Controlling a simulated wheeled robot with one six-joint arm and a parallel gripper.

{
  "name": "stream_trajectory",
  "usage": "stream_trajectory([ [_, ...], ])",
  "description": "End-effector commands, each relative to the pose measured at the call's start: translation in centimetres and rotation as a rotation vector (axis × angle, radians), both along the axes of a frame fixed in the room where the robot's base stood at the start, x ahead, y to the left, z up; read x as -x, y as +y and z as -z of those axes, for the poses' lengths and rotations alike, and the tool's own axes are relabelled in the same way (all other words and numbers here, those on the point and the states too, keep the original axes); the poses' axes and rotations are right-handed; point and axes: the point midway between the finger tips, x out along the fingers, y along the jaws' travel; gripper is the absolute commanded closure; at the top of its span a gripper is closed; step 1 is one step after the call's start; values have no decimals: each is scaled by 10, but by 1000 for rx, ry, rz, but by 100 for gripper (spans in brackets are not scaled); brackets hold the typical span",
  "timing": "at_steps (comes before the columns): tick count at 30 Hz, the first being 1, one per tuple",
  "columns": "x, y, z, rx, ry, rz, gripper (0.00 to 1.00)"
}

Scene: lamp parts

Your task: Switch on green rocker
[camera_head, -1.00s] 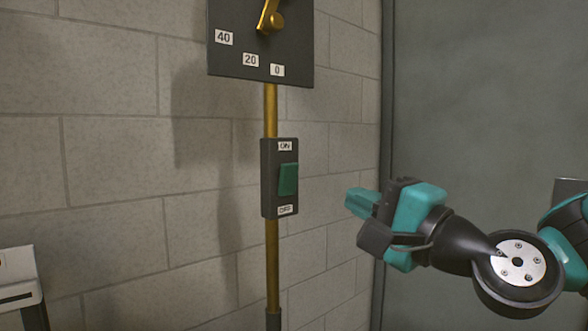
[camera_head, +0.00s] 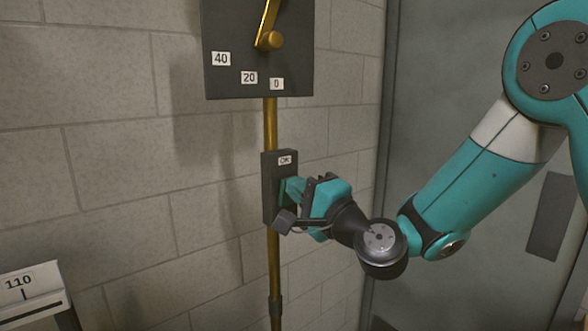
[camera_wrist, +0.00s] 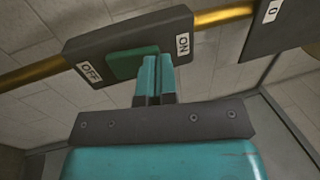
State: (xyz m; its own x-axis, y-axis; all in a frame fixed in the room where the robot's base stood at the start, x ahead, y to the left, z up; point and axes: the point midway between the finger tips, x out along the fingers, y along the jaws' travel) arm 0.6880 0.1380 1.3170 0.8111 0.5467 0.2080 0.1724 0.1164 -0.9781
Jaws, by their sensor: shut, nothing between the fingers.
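The switch box (camera_head: 268,200) is dark and fixed on an upright brass pole, with an ON label near its top. In the wrist view, the green rocker (camera_wrist: 126,65) sits between the OFF label (camera_wrist: 89,72) on the left and the ON label (camera_wrist: 182,45) on the right. My gripper (camera_head: 291,188) is shut and empty, its fingertips at the front of the box, covering most of the rocker in the head view. In the wrist view the fingertips (camera_wrist: 157,62) overlap the ON end of the rocker. Touch cannot be told.
Above the box is a dark panel (camera_head: 225,80) labelled 40, 20 and 0, with a brass lever (camera_head: 268,22). The brass pole (camera_head: 274,262) continues below the box. A block wall (camera_head: 120,160) stands behind. A white unit marked 110 (camera_head: 30,290) is at lower left.

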Motion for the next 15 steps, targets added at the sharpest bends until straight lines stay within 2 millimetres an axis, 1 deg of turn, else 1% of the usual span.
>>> stream_trajectory([
  [1, -2, 2, -3, 0, 0, -1, 100],
  [4, -5, 3, -1, 1, 1, 0, 100],
  [15, -5, 3, -2, 1, 2, 0, 100],
])
